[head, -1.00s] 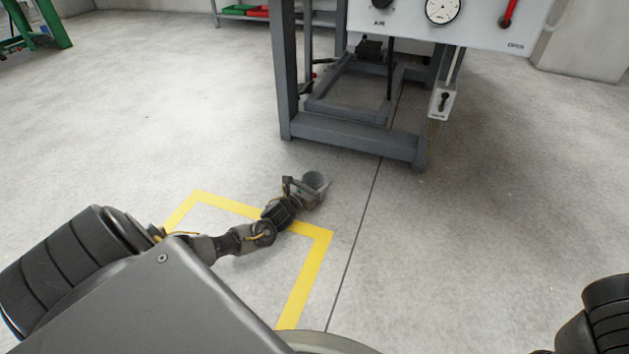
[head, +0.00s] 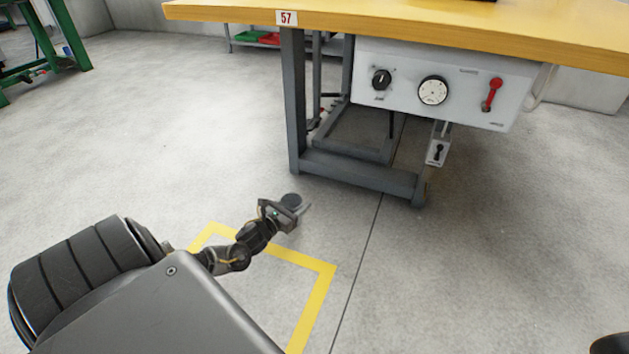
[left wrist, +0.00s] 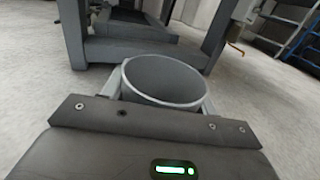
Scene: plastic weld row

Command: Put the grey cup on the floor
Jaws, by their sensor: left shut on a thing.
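The grey cup (head: 291,199) is in my left gripper (head: 295,206), low over the concrete floor in front of the workbench. In the left wrist view the cup (left wrist: 165,84) shows its round open rim and dark, empty-looking inside, with the mouth facing up. The fingers of my left gripper (left wrist: 163,98) lie on either side of the cup and are shut on it. The cup's base is hidden, so I cannot tell whether it touches the floor. My right gripper is not in view.
A workbench (head: 400,22) with a yellow top and grey steel frame (head: 360,172) stands just beyond the cup. A yellow line (head: 318,300) marks the floor nearer me. The floor (head: 180,130) to the left and right is clear. A green frame stands far left.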

